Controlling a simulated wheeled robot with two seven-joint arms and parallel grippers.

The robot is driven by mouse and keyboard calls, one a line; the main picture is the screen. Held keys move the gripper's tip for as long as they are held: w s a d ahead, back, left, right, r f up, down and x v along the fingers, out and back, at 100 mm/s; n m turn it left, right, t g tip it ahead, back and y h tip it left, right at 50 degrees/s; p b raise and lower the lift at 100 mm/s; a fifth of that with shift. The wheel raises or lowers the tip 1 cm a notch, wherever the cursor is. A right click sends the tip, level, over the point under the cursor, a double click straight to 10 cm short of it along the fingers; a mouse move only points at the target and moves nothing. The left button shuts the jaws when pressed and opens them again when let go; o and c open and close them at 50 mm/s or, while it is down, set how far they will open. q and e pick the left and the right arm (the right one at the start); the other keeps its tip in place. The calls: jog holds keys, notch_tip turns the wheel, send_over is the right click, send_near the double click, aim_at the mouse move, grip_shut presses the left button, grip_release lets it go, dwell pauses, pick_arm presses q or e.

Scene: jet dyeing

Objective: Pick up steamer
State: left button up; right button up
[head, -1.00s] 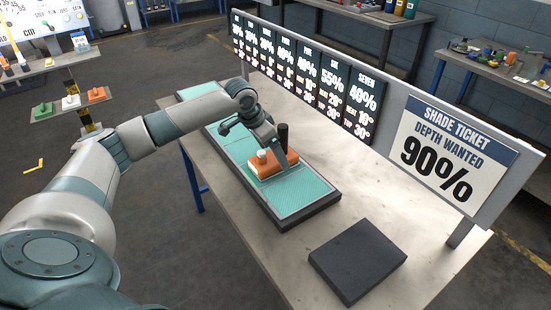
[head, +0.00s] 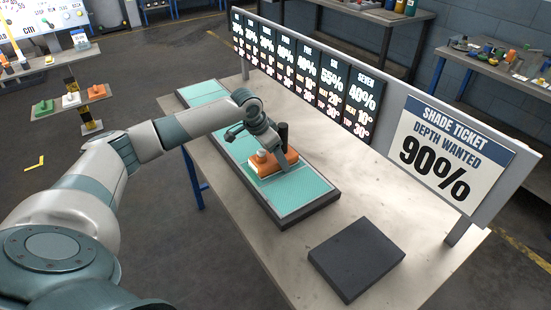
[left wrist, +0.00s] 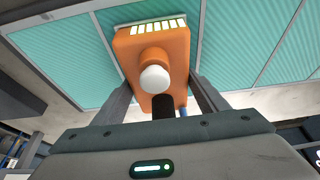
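The steamer is an orange block (head: 286,161) with a white knob and an upright black handle. It sits on the teal panelled board (head: 310,192) on the table. In the left wrist view the steamer (left wrist: 175,55) shows from above, with its white knob, a row of pale slots at its far end and the black handle (left wrist: 163,105) at the near end. My left gripper (left wrist: 160,85) reaches down to it, one finger on each side. The fingers stand apart, with gaps between them and the handle. Whether they touch the orange body is unclear. My right gripper is not in view.
A dark flat slab (head: 357,260) lies on the table (head: 262,262) at the front right. A board of percentage panels (head: 305,80) and a shade ticket sign (head: 446,155) reading 90% stand along the table's back edge. A small stand (head: 70,101) with coloured blocks is at the left.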

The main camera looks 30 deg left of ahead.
pick_arm(q)
jog(key=c, duration=1)
jog(key=shift+w+r, duration=0.15)
jog(key=shift+c, duration=0.9)
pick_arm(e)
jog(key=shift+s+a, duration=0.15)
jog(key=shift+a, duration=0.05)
pick_arm(q)
jog(key=shift+r, duration=0.15)
